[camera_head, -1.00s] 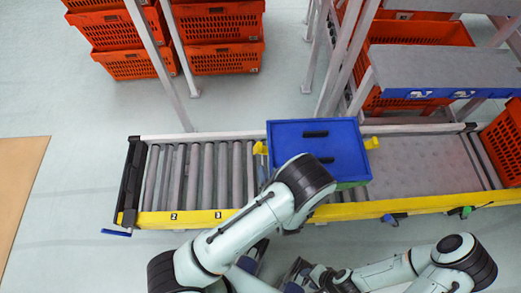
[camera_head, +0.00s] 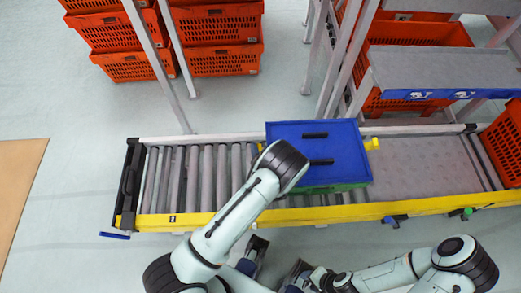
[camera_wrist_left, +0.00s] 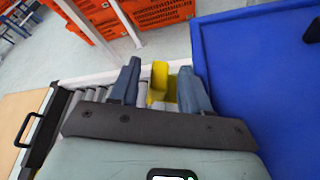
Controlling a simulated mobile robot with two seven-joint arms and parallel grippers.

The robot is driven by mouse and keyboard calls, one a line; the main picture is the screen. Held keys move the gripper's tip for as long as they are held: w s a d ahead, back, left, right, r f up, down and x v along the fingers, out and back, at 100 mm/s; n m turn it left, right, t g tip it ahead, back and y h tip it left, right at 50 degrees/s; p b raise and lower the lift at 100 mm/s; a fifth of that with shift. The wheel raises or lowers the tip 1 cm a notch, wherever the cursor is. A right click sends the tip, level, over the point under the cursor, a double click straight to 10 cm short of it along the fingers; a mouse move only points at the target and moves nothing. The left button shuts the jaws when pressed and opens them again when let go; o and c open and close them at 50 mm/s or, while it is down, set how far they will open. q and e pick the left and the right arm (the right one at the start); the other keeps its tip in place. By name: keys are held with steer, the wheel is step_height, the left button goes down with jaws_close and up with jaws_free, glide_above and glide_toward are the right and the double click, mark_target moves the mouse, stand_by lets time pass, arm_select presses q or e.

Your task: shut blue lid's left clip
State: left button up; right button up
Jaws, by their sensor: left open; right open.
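The blue lid (camera_head: 345,140) covers a crate on the conveyor, and a green strip shows under its front edge. It also fills the right of the left wrist view (camera_wrist_left: 265,60). Its left clip (camera_wrist_left: 158,82) is yellow and lies between the tips of my left gripper (camera_wrist_left: 157,85), which is open. I cannot tell whether the fingers touch the clip. A yellow right clip (camera_head: 372,144) sticks out from the lid's other side. My right gripper (camera_head: 280,255) is open and empty, low in the head view.
The roller conveyor (camera_head: 185,178) has a yellow front rail (camera_head: 420,206) and is free left of the lid. A grey flat section lies to the right. Orange totes (camera_head: 213,60) are stacked behind, and another orange tote (camera_head: 505,145) stands at the right end.

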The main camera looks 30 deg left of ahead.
arm_select(q)
jaws_close()
